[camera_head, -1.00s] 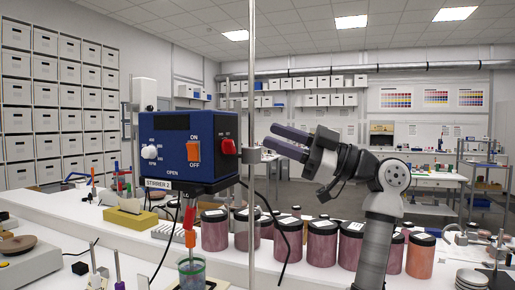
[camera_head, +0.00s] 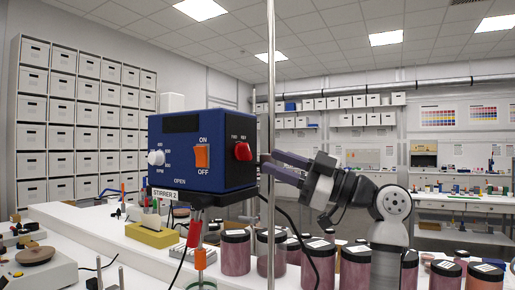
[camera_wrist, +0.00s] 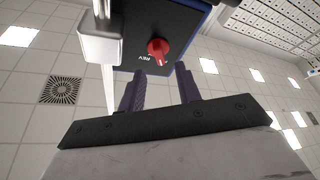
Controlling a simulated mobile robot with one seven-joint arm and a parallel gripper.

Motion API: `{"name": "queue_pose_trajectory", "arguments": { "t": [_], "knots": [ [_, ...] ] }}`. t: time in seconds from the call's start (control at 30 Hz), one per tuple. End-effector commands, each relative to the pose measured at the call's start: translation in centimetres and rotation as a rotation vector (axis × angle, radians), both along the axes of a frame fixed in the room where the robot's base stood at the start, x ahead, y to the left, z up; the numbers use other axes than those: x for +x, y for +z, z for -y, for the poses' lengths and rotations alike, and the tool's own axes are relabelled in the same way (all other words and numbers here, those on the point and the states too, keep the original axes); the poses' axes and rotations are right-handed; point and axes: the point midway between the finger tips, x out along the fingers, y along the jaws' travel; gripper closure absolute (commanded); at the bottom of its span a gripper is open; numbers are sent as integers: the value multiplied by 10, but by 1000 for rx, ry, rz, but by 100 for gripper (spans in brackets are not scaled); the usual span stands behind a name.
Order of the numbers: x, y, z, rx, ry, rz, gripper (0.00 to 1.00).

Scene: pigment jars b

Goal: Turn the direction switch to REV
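The direction switch is a red knob (camera_head: 242,151) on the black side panel of the blue stirrer head (camera_head: 180,175). Small white FWD and REV labels sit above it in the head view. In the wrist view the red knob (camera_wrist: 157,48) shows beyond the fingertips, with an upside-down REV label beside it. Which label it points at is too small to tell. My gripper (camera_head: 267,160) is open and empty, right of the knob and apart from it. In the wrist view its two dark fingers (camera_wrist: 161,72) stand apart, with the knob roughly between their lines.
A thin metal rod (camera_head: 270,80) stands upright near the knob and crosses my fingertips in the head view. An orange ON/OFF switch (camera_head: 202,156) and a white knob (camera_head: 156,158) are on the stirrer's front. Pigment jars (camera_head: 235,252) stand below. A yellow block (camera_head: 152,235) sits left.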

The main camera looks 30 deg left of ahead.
Motion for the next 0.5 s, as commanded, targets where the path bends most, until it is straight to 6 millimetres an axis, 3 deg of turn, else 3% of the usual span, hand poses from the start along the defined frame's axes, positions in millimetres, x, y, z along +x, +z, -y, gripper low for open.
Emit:
{"name": "queue_pose_trajectory", "arguments": {
  "t": [0.2,0.5],
  "knots": [
    [-9,14,-34,0,0,-1,66],
    [-13,18,-48,1,0,0,66]
  ]
}}
